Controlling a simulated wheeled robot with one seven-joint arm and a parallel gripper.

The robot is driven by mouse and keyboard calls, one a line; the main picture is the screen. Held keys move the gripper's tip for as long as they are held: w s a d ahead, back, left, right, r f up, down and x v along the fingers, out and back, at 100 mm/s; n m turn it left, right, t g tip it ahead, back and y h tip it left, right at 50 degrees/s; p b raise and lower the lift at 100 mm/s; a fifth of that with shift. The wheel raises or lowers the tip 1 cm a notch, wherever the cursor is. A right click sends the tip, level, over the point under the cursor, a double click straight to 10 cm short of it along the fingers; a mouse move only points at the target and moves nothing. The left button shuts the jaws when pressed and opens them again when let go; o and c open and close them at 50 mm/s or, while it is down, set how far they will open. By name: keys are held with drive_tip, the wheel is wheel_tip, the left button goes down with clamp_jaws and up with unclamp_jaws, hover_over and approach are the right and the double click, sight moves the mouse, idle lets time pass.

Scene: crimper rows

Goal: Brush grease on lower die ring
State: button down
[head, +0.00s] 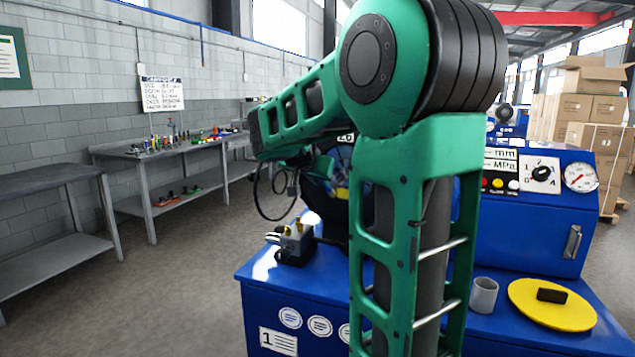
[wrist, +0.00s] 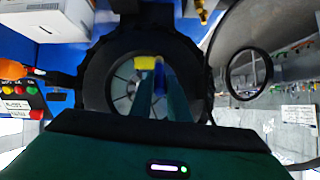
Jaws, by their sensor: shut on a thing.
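In the wrist view, my gripper (wrist: 152,80) reaches into the round opening of the black crimper head. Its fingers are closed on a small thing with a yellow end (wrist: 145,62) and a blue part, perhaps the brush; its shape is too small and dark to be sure. The die ring (wrist: 122,82) shows around and behind the fingertips as a grey ring with radial gaps. I cannot tell whether the held thing touches it. In the head view, my arm hides most of the crimper head, and a yellow patch (head: 342,192) shows in its dark opening.
The blue bench carries a grey cup (head: 483,295), a yellow disc (head: 568,314) with a black block (head: 551,295), and a metal block with brass fittings (head: 297,240). A control panel (head: 540,172) stands behind. A grey workbench (head: 185,149) lines the wall at left.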

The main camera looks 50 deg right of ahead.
drive_tip(key=shift+s+a, duration=0.3)
drive_tip(key=shift+a, duration=0.4)
drive_tip(key=shift+s+a, duration=0.25)
drive_tip(key=shift+a, duration=0.45)
drive_tip(key=shift+s+a, duration=0.3)
drive_tip(key=shift+a, duration=0.55)
drive_tip(key=shift+s+a, duration=0.3)
drive_tip(key=shift+a, duration=0.35)
drive_tip(key=shift+s+a, duration=0.25)
drive_tip(key=shift+a, duration=0.35)
